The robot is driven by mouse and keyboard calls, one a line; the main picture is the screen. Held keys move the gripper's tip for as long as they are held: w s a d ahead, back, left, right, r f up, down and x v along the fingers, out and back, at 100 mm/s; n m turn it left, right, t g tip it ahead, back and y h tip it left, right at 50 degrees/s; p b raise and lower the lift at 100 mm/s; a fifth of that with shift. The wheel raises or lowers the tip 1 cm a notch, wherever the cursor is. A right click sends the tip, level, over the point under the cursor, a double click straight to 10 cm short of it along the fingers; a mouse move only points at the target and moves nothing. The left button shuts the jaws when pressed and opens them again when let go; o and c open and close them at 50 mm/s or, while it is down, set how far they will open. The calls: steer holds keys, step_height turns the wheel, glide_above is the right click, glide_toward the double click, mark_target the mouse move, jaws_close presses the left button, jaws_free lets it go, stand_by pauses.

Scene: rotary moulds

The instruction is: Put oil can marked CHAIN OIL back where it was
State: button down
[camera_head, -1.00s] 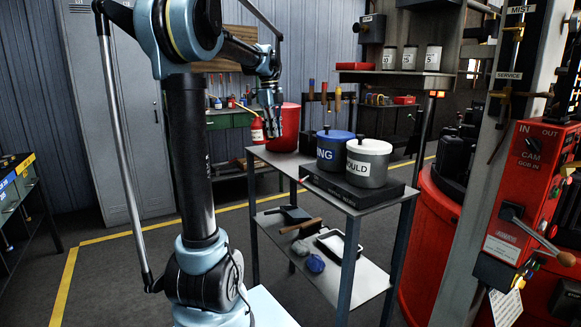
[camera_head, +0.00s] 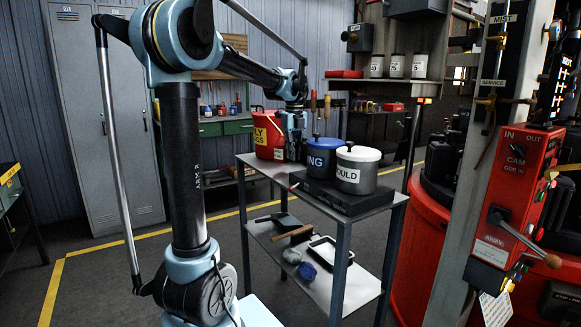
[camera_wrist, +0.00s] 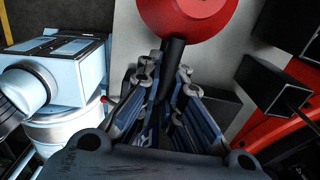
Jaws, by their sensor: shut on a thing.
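My gripper (camera_head: 291,150) is over the rear left end of the metal cart (camera_head: 262,164), in front of the red bin. In the wrist view its fingers are shut around the dark stem (camera_wrist: 172,66) of a red, round-bodied can (camera_wrist: 187,16). In the head view the can's white label (camera_head: 278,153) shows just left of the fingers, but its red body blends with the bin behind. The lettering is too small to read. I cannot tell whether the can's base touches the cart top.
The red bin (camera_head: 262,128) with a yellow label stands close behind. A blue-lidded pot (camera_head: 320,160) and a white-lidded pot (camera_head: 357,173) stand on a dark slab (camera_head: 335,197) right of my gripper. Tools and a tray (camera_head: 328,250) lie on the lower shelf.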

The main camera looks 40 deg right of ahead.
steer(key=shift+f, duration=2.35)
steer(key=c, duration=1.8)
jaws_free()
steer(key=shift+o, duration=0.2)
steer(key=shift+r, duration=0.1)
